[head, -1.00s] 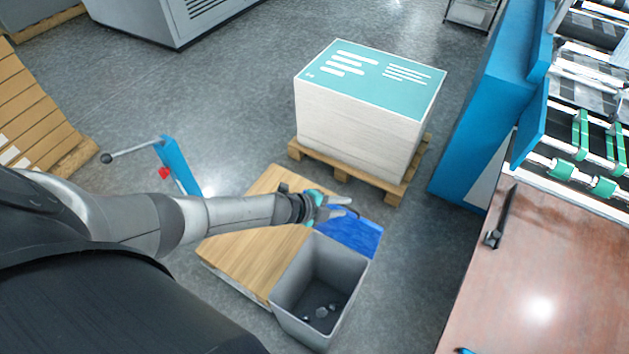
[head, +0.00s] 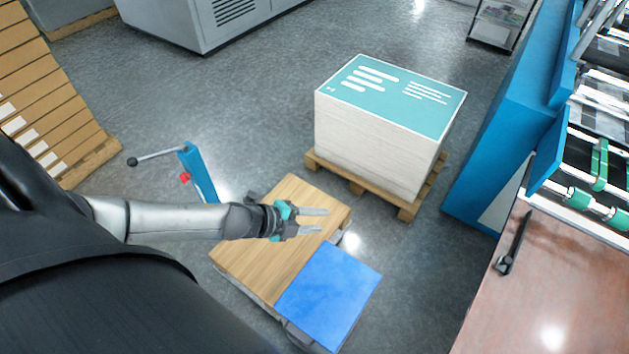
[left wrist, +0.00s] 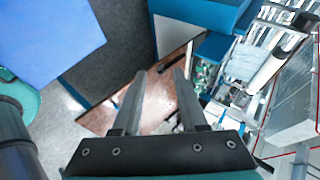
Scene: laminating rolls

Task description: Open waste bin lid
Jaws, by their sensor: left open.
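The waste bin's flat blue lid (head: 332,290) lies over the bin top in the head view and hides the inside. Only a little of the grey bin (head: 294,334) shows below the lid's lower left edge. My left gripper (head: 323,221) is open and empty, above the wooden board beside the lid's far edge and apart from the lid. In the left wrist view the open fingers (left wrist: 160,72) have nothing between them, and the blue lid (left wrist: 50,38) fills the upper left corner. My right gripper is not in view.
A wooden-topped platform (head: 248,250) stands against the bin. A blue post with a lever (head: 197,170) rises at its left. A paper stack (head: 375,140) on a pallet stands behind. A blue machine (head: 515,120) and brown table (head: 505,315) are at right. Grey floor lies between.

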